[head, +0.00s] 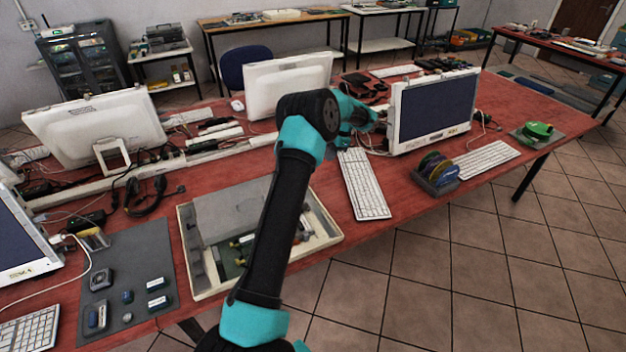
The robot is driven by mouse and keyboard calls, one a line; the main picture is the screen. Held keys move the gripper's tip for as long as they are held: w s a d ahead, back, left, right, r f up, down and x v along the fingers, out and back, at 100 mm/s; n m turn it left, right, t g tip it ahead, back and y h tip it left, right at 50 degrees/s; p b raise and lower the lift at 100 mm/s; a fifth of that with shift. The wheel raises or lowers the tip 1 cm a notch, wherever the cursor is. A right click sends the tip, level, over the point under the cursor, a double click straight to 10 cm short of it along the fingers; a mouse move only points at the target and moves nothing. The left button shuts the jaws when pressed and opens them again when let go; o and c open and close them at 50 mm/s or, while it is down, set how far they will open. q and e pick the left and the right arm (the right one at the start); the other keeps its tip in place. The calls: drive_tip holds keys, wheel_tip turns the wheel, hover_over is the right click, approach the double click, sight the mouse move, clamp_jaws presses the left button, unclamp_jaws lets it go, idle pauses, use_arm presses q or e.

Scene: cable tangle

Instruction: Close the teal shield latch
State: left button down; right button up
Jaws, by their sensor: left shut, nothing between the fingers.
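I cannot make out a teal shield latch for certain. A shallow cream box (318,241) stands on the red table, with a grey panel across its back part and small parts inside. My arm hides the middle of this box. A green object (538,130) lies on a grey mat at the table's far right; whether it has a latch is too small to tell. My left gripper (372,114) is shut and empty, left of the right-hand monitor and partly hidden by my own wrist. It is well away from the green object. My right gripper is not in view.
A monitor (432,110) stands right of my left gripper. A keyboard (363,184), a second keyboard (486,160) and a holder with coloured discs (436,172) lie nearby. A grey mat (128,253) with small devices is at the left. Loose cables and a headset (147,196) lie behind it.

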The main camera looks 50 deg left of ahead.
use_arm(q)
drive_tip(key=x, duration=0.9)
drive_tip(key=shift+s+f, duration=0.1)
drive_tip(key=s, duration=0.2)
drive_tip(key=s+a, duration=0.1)
drive_tip(key=shift+f, duration=0.3)
drive_tip(key=shift+s+a, duration=0.15)
drive_tip(key=shift+s, duration=0.35)
drive_tip(key=shift+s+a, duration=0.25)
drive_tip(key=shift+s, duration=0.7)
drive_tip(key=shift+f, duration=0.1)
